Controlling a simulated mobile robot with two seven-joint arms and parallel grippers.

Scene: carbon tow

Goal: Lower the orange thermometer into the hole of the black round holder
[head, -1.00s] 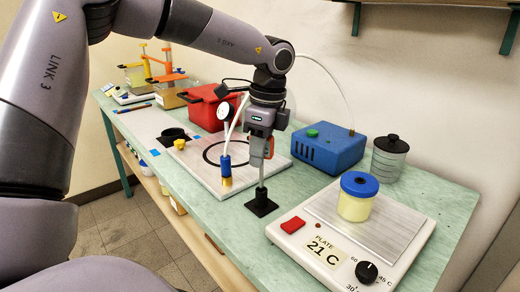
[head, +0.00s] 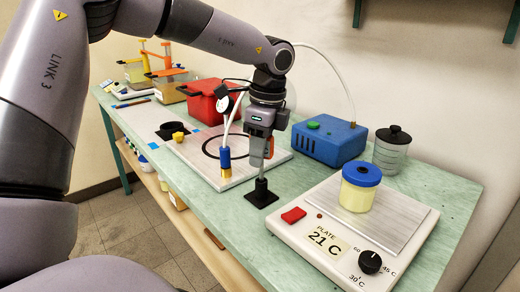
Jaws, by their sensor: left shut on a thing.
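My left gripper (head: 264,160) points straight down near the middle of the bench and is shut on the orange thermometer. Only a small orange part of the thermometer (head: 269,148) shows at the right side of the fingers; the rest is hidden by the gripper. Directly below the fingertips is a small black base (head: 266,199) with a short grey upright piece at its centre. The base looks more square than round from here. Its hole is hidden, and I cannot tell whether the thermometer's lower end is inside it. My right gripper is not in view.
A hot plate (head: 290,234) with a blue-lidded jar (head: 360,188) stands at right front. A blue box (head: 328,141) is behind right. A blue-and-brass tool (head: 226,163) with a white hose stands close left, on a pale board (head: 205,176). A red box (head: 212,104) is farther back.

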